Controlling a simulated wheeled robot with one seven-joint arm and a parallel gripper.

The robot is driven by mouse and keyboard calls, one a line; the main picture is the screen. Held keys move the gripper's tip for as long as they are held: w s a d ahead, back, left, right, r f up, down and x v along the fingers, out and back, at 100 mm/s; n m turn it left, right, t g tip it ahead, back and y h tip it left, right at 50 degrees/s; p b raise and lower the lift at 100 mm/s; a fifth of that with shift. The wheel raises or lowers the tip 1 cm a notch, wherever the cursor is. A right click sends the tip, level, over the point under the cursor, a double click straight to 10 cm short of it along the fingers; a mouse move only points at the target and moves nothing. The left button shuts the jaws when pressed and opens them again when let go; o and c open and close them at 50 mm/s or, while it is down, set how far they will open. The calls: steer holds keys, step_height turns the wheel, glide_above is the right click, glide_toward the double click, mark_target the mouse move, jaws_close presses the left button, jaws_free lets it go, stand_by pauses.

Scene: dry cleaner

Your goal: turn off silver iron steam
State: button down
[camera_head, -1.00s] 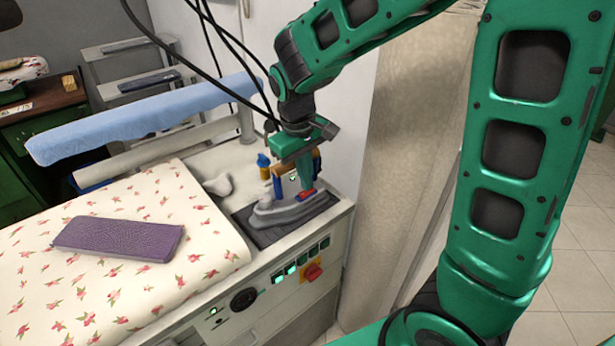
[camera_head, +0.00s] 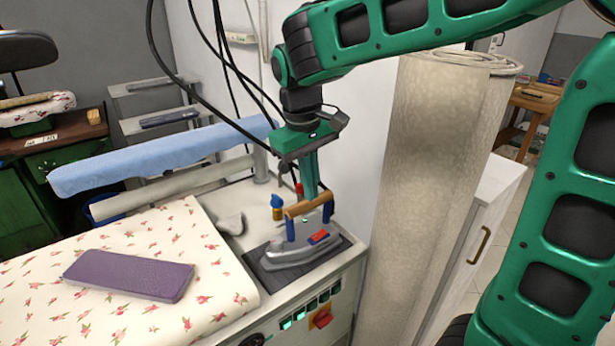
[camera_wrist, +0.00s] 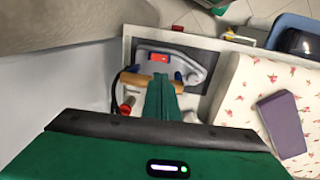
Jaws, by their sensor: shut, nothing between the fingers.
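The silver iron (camera_head: 286,254) lies on a dark pad (camera_head: 258,262) at the right end of the ironing station. It has a brown handle (camera_head: 305,207) on blue posts and a red piece (camera_head: 318,237) on its body. In the wrist view, the iron (camera_wrist: 190,62) and its red piece (camera_wrist: 158,58) lie beyond the handle (camera_wrist: 148,83). My gripper (camera_head: 309,194) points down just behind the handle, shut and empty. In the wrist view, its green fingers (camera_wrist: 160,85) overlap the handle; contact cannot be told.
A small red part (camera_head: 298,188) and a blue-topped valve (camera_head: 277,204) stand behind the iron. A red knob (camera_head: 322,318) and lit switches (camera_head: 300,312) are on the front panel. A purple block (camera_head: 130,275) lies on the floral board (camera_head: 215,290). A rolled carpet (camera_head: 425,170) stands right.

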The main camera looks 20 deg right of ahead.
mark_target(322, 231)
steer(key=shift+a+r, duration=0.15)
steer(key=shift+r, duration=1.15)
steer(key=shift+d+r, duration=0.2)
steer(key=shift+d, duration=0.5)
steer(key=shift+f, duration=0.1)
steer(key=f, duration=0.4)
steer(key=d+f, duration=0.1)
steer(key=f, duration=0.8)
steer(key=shift+w+d+f, duration=0.25)
steer(key=shift+d+f, duration=0.1)
steer(key=shift+f, duration=0.05)
